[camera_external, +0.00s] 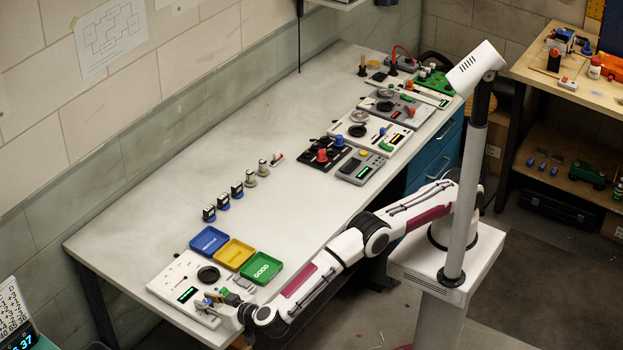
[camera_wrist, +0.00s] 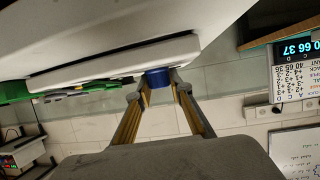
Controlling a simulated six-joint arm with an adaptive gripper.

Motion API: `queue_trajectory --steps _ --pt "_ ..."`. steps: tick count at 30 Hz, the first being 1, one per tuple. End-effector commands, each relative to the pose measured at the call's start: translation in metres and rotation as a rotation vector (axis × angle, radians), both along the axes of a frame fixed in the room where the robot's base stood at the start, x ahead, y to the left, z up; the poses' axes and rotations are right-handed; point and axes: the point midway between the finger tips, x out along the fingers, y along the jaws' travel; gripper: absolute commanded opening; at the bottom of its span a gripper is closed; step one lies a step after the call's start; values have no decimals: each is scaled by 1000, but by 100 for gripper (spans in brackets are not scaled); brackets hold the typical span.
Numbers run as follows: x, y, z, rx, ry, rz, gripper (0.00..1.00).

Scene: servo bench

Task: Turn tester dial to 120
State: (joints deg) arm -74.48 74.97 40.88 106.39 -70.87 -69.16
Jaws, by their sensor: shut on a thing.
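The tester (camera_external: 168,279) is a white panel at the near left end of the bench, with a small green-lit display (camera_external: 188,294) too small to read. My gripper (camera_external: 207,303) is at the panel's front right part, its fingers low over the surface. In the wrist view, my gripper (camera_wrist: 157,88) has a finger on each side of a blue dial (camera_wrist: 157,77) and is shut on it. The dial sits against the white panel edge. Its pointer and scale are hidden, so its setting cannot be read.
A black round pad (camera_external: 208,275) lies on the panel. Blue (camera_external: 208,240), yellow (camera_external: 234,254) and green (camera_external: 262,268) trays stand just behind and right. Several servos (camera_external: 223,201) stand in a row farther back. Other test panels fill the far end; the middle of the bench is clear.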

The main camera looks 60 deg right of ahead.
Motion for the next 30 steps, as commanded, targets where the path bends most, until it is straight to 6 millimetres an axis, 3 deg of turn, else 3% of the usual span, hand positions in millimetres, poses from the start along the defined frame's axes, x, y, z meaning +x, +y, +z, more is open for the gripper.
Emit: queue_trajectory --steps 30 --pt "0 0 0 -1 0 -56 0"
